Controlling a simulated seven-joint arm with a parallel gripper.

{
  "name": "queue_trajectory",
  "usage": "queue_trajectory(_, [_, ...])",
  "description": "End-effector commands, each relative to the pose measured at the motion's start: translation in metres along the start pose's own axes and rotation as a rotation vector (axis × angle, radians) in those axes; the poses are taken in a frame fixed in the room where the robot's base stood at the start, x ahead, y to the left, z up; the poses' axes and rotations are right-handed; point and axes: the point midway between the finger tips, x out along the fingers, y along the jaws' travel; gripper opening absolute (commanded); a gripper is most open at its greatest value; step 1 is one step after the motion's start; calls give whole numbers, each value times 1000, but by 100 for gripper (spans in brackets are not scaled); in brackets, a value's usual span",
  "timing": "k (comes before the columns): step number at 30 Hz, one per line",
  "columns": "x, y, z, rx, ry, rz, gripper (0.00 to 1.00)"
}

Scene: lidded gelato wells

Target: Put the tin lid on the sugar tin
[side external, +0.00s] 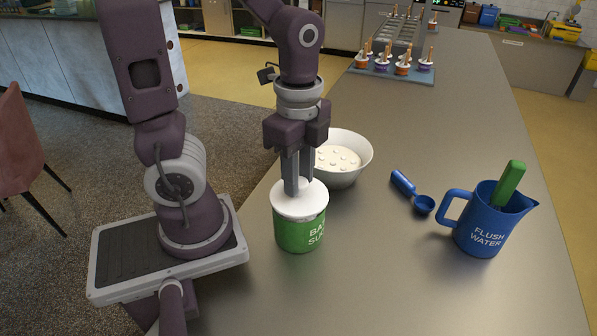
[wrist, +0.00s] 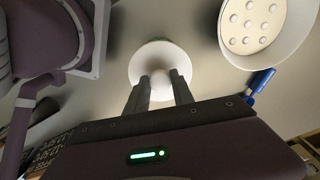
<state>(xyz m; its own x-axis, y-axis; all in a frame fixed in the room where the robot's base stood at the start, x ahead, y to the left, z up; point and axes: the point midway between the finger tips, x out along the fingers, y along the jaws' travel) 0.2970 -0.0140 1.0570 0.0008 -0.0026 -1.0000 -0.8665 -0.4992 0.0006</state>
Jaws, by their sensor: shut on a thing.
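The sugar tin (side external: 300,236) is a green tin with partly hidden white lettering, standing on the counter in front of my arm. The white tin lid (side external: 288,205) lies over the top of the tin in the side view, looking about level. I cannot tell whether it is fully seated. In the wrist view the round lid (wrist: 150,58) covers nearly all of the tin, with a sliver of green at its far edge. My gripper (side external: 298,190) points down and is shut on the lid's knob (wrist: 160,75), which sits between the fingertips.
A white bowl (side external: 358,172) with a pale dotted content stands close behind the tin. A blue scoop (side external: 403,183) lies to the right. Several cups fill a blue tray (side external: 390,72) at the back.

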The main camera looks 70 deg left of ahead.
Motion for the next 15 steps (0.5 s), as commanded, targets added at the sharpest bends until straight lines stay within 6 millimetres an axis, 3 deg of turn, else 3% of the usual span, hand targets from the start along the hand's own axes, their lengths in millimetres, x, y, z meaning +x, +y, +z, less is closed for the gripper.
queue_trajectory(15, [8, 0, 0, 0, 0, 0, 0])
